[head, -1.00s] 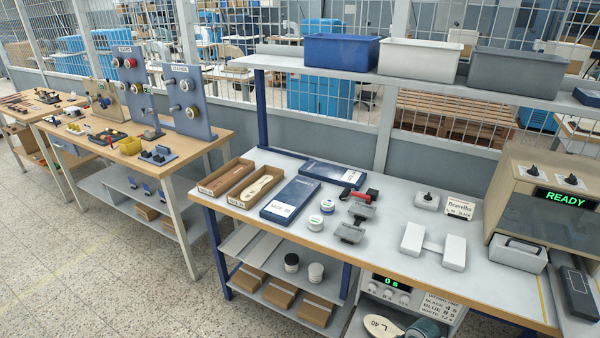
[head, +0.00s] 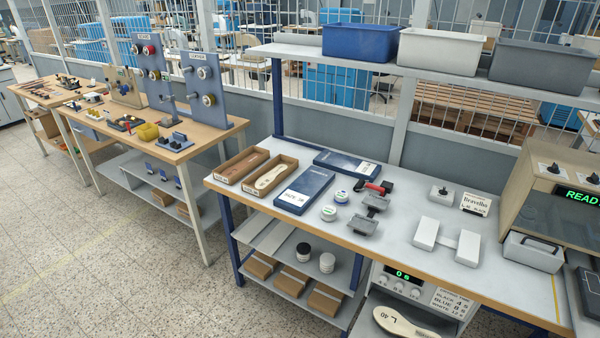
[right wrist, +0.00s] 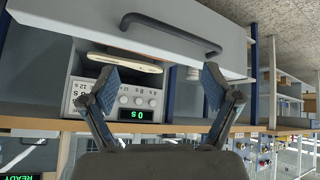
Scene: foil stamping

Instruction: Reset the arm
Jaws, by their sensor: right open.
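My right gripper (right wrist: 160,88) shows in the right wrist view with its two fingers spread apart and nothing between them. Beyond the fingers are a grey panel with a dark bar handle (right wrist: 170,30) and a control box with a green display (right wrist: 135,113). Neither gripper shows in the head view, so where the right one stands over the workbench cannot be told from there. My left gripper is out of sight.
The workbench (head: 375,248) holds cardboard trays (head: 225,177), blue boxes (head: 305,190), a stamping tool (head: 370,202), a white fixture (head: 447,240) and a machine reading READY (head: 540,190). Bins (head: 357,42) stand on the shelf above. A shoe sole (head: 400,322) lies below. The floor at left (head: 100,260) is clear.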

